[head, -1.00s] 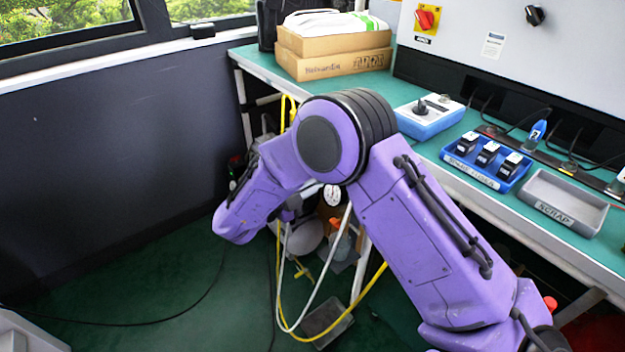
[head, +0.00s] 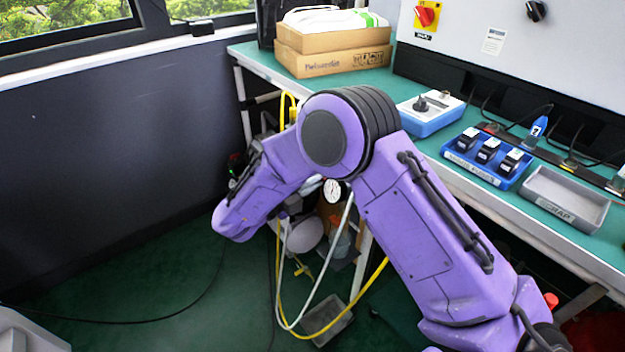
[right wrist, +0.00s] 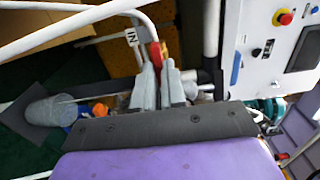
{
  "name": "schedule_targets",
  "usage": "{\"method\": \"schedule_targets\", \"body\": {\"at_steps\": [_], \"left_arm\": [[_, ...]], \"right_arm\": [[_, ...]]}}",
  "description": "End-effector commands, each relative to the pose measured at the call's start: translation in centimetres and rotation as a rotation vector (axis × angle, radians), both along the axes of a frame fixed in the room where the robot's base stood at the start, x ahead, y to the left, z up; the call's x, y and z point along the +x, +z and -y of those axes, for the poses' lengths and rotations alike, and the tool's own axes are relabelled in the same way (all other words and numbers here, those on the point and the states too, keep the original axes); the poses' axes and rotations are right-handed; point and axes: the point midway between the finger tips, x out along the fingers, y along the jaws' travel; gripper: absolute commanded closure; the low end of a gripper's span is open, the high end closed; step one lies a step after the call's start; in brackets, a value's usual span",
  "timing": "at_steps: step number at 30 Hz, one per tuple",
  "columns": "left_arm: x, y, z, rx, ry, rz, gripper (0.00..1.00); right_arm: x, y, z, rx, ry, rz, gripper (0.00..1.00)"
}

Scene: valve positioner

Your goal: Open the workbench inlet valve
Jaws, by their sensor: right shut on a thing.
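In the right wrist view my right gripper (right wrist: 163,82) has its grey fingers close together on a red valve handle (right wrist: 157,54), of which only a small part shows above the fingertips. A white tag marked "IN" (right wrist: 131,38) sits just left of the handle. In the head view my purple right arm reaches down under the left end of the workbench (head: 378,82) and hides its own gripper and the valve. A round pressure gauge (head: 333,191) shows below the arm's elbow. My left gripper is in neither view.
Yellow and white hoses (head: 330,285) hang below the bench beside my arm. Cardboard boxes (head: 333,60), a blue tray of black parts (head: 487,157) and a scrap tray (head: 565,197) stand on the bench. The right wrist view shows a panel with a red button (right wrist: 284,17).

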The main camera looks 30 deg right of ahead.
Motion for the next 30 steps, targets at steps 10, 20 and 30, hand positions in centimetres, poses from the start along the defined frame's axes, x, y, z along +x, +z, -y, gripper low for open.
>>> {"method": "schedule_targets", "body": {"at_steps": [10,20,30], "left_arm": [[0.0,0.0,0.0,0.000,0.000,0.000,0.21],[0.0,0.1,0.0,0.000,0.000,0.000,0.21],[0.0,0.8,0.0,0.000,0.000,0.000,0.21]], "right_arm": [[0.0,0.0,0.0,0.001,0.001,0.001,0.64],[0.0,0.0,-0.6,-0.001,0.002,0.001,0.64],[-0.6,0.1,-8.0,-0.001,0.004,0.001,0.64]]}}
